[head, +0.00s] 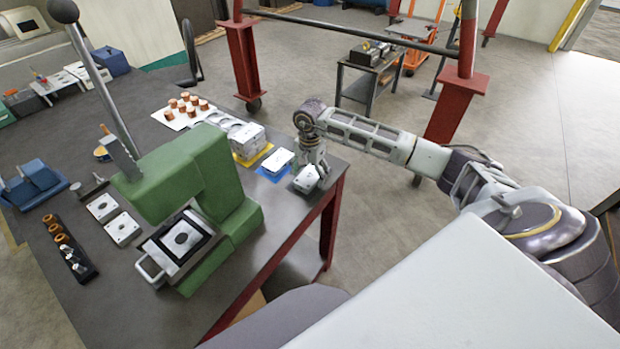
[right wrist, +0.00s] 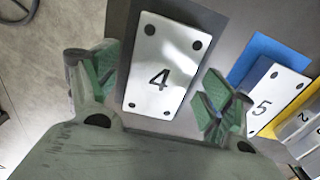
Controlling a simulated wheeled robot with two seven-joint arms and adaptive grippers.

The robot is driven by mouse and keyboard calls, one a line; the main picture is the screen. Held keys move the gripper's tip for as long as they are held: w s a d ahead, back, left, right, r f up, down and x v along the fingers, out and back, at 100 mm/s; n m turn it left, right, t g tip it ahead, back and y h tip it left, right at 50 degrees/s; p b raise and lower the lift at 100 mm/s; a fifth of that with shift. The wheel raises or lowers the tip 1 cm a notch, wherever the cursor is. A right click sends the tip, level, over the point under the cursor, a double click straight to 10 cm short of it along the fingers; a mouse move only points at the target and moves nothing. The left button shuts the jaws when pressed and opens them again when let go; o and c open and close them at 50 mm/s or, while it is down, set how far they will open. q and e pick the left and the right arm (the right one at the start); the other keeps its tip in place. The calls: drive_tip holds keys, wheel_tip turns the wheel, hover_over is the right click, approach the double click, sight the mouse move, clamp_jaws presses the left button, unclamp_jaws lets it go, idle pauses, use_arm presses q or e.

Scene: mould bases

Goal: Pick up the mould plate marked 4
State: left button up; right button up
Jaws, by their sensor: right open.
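In the head view this plate (head: 304,182) lies near the table's right edge. My right gripper (head: 318,168) is over it, pointing down. In the right wrist view my right gripper (right wrist: 157,95) is open, with one green-padded finger on each side of the plate's near end. Nothing is held between the fingers. Whether they touch the plate I cannot tell. My left gripper is not in view.
A plate marked 5 (right wrist: 278,92) lies on a blue mat (right wrist: 249,60) beside it. A stack of blocks (head: 240,139) stands on a yellow mat further left. A green press (head: 187,185) stands on the table (head: 150,312). Copper pieces (head: 187,102) sit on a white plate behind.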

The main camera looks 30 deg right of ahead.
sight(310, 175)
drive_tip(key=shift+r, duration=0.1)
drive_tip(key=c, duration=1.5)
drive_tip(key=shift+r, duration=0.1)
drive_tip(key=shift+r+b, duration=0.8)
drive_tip(key=shift+r, duration=4.1)
